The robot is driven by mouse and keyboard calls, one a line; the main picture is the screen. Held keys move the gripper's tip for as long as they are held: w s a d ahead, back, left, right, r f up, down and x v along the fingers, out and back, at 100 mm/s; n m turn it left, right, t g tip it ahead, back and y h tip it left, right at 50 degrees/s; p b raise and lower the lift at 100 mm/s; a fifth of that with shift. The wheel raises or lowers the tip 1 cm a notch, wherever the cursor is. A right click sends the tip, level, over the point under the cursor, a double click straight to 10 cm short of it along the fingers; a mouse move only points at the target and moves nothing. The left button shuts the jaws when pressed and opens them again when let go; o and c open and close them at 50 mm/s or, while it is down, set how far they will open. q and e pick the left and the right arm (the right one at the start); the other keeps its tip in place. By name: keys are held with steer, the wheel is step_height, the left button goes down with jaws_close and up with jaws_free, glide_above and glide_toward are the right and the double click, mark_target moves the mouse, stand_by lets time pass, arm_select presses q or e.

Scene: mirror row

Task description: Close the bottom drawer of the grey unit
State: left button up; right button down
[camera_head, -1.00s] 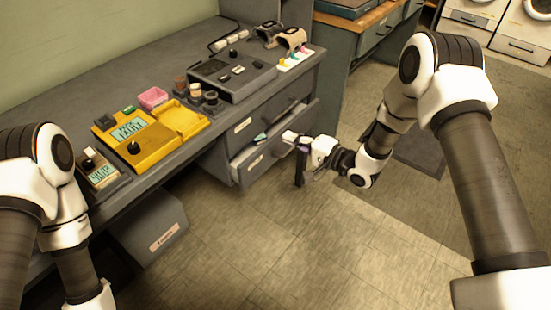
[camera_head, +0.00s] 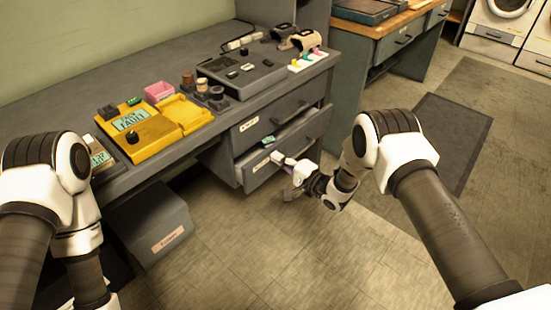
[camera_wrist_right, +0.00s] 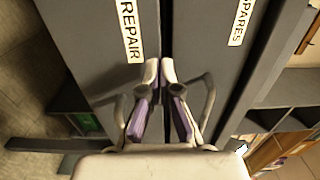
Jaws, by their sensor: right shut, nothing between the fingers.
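The grey unit (camera_head: 249,131) stands under the right end of the desk. Its bottom drawer (camera_head: 262,170) is partly pulled out, with a small pale-green item showing inside. In the right wrist view the drawer labelled REPAIR (camera_wrist_right: 100,50) is on the left, beside the one labelled SPARES (camera_wrist_right: 215,50). My right gripper (camera_head: 280,160) is shut and empty, at the bottom drawer's front. My left gripper is out of view.
A grey box (camera_head: 150,228) is on the floor under the desk. Open floor (camera_head: 290,240) lies in front of the unit.

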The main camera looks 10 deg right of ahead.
mark_target(269, 152)
steer(key=shift+w+a, duration=0.45)
steer(key=shift+w, duration=0.1)
steer(key=b+x, duration=0.1)
steer(key=x, duration=0.1)
steer(key=b+x, duration=0.2)
steer(key=shift+f, duration=0.25)
steer(key=shift+w+a+r, duration=0.2)
steer(key=shift+w, duration=0.05)
steer(key=shift+r, duration=0.3)
